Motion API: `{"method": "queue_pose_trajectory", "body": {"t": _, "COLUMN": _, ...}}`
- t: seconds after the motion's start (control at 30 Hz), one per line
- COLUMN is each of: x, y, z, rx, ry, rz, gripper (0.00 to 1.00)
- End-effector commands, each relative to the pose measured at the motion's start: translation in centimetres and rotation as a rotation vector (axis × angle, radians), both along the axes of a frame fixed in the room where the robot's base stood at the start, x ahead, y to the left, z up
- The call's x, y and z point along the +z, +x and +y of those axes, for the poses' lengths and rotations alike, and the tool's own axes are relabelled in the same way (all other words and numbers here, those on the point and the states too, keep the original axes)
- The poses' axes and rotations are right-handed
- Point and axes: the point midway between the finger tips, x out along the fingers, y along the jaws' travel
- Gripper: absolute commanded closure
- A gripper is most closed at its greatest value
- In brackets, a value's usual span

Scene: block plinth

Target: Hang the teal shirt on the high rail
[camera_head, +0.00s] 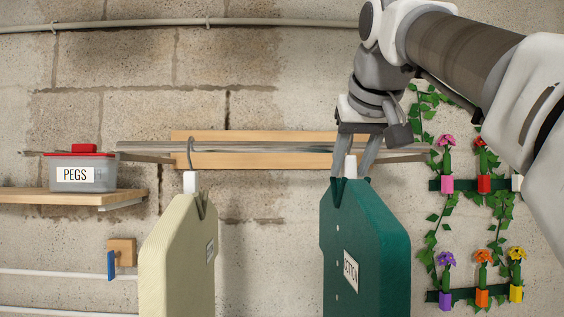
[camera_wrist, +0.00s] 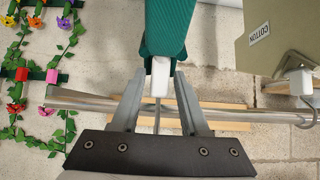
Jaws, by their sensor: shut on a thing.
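The teal shirt (camera_head: 365,240) is a flat board-like shape with a white neck block and a label; it hangs upright below my gripper (camera_head: 352,168). My gripper is shut on its white neck block, which also shows between the fingers (camera_wrist: 160,78) in the wrist view, with the teal shirt (camera_wrist: 168,25) beyond. A thin hook part runs from the block between the fingers. The high rail (camera_head: 270,147) is a grey metal bar on a wooden wall board, and it crosses behind the fingers in the wrist view (camera_wrist: 85,100). I cannot tell whether the hook rests on the rail.
A cream shirt (camera_head: 180,255) hangs by its hook on the rail to the left. A box of pegs (camera_head: 82,173) stands on a wooden shelf (camera_head: 60,198) at far left. Flower pots on a trellis (camera_head: 470,185) are on the right wall. Rail is bare between the shirts.

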Motion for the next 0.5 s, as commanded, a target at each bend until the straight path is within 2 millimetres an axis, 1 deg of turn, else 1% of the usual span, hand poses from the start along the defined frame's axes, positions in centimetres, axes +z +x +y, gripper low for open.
{"method": "queue_pose_trajectory", "body": {"t": 0.5, "x": 0.0, "y": 3.7, "z": 0.0, "rx": 0.0, "ry": 0.0, "rz": -0.002, "gripper": 1.0}}
